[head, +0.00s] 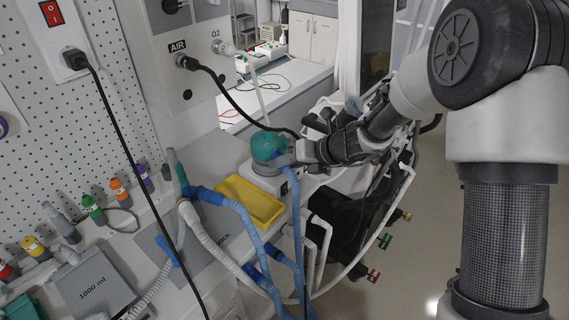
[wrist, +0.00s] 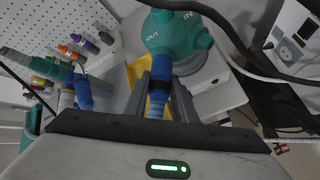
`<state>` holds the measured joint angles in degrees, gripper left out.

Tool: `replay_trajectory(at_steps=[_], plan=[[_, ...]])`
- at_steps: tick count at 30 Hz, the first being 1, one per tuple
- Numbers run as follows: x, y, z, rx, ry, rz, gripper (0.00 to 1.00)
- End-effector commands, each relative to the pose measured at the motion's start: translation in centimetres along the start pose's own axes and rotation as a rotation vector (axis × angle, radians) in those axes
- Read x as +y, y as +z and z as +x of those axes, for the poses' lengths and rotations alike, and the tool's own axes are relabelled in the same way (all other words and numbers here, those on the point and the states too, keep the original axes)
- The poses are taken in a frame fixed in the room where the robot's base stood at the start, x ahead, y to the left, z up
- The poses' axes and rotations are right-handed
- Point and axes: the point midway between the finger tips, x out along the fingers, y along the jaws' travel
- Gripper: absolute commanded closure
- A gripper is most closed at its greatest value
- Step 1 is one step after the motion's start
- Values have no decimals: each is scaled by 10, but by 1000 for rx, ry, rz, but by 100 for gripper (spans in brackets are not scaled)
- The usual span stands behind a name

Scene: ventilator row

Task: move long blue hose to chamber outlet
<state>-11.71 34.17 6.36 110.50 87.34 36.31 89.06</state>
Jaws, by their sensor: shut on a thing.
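The chamber is a teal dome (head: 266,144) on a white base on the counter. In the wrist view the chamber (wrist: 178,40) shows ports marked OUT and IN. My gripper (head: 296,154) is beside the dome's right side. In the wrist view my gripper (wrist: 160,98) has its fingers on both sides of a blue hose end with a black band, shut on it. The long blue hose (head: 297,210) hangs down from my gripper past the counter edge. Its end (wrist: 160,70) lines up with the OUT port and seems to meet it; whether it is fully seated I cannot tell.
A yellow tray (head: 248,203) sits left of the hanging hose. Other blue and white hoses (head: 215,195) cross the counter. A black cable (head: 235,100) runs from the AIR outlet behind the dome. White rails and a black unit (head: 345,225) stand at the right.

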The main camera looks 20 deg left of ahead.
Motion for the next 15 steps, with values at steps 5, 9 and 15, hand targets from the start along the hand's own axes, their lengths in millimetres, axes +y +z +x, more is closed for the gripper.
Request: replay_trajectory(at_steps=[5, 9, 15], plan=[[0, 2, 0, -4, 0, -1, 100], [1, 2, 0, -5, 0, -1, 100], [1, 3, 0, -6, 0, -1, 74]])
